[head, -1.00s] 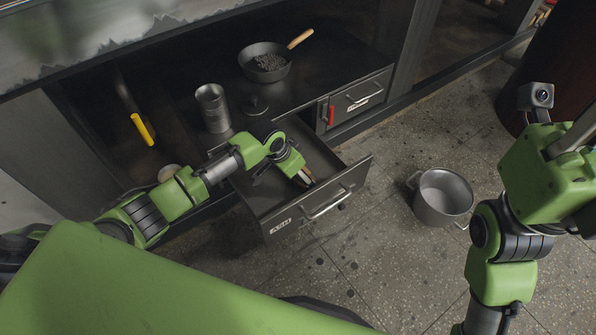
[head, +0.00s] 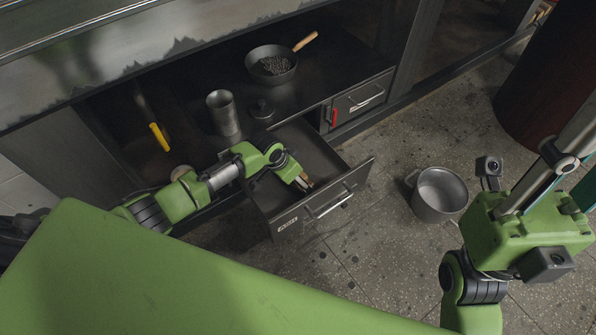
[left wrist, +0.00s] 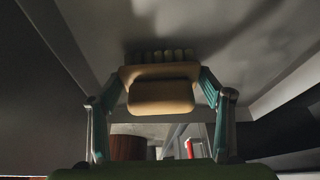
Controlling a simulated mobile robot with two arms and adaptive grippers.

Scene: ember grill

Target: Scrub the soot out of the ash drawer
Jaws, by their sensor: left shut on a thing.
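The ash drawer (head: 348,195) is pulled out from the dark cabinet, with a bar handle and a label on its front. My left gripper (head: 299,180) reaches down into it near the front end. In the left wrist view my left gripper (left wrist: 160,98) is shut on a wooden scrubbing brush (left wrist: 161,97), with a row of pale bristle tufts showing beyond the block. The brush is inside the drawer; whether the bristles touch the floor is unclear. Dark smudges show on the drawer floor (left wrist: 190,40). My right arm is at the right; its fingertips are not shown.
A yellow-handled tool (head: 160,137) lies left. A closed drawer (head: 362,99) with a red piece is behind. A metal pot (head: 438,195) stands on the floor.

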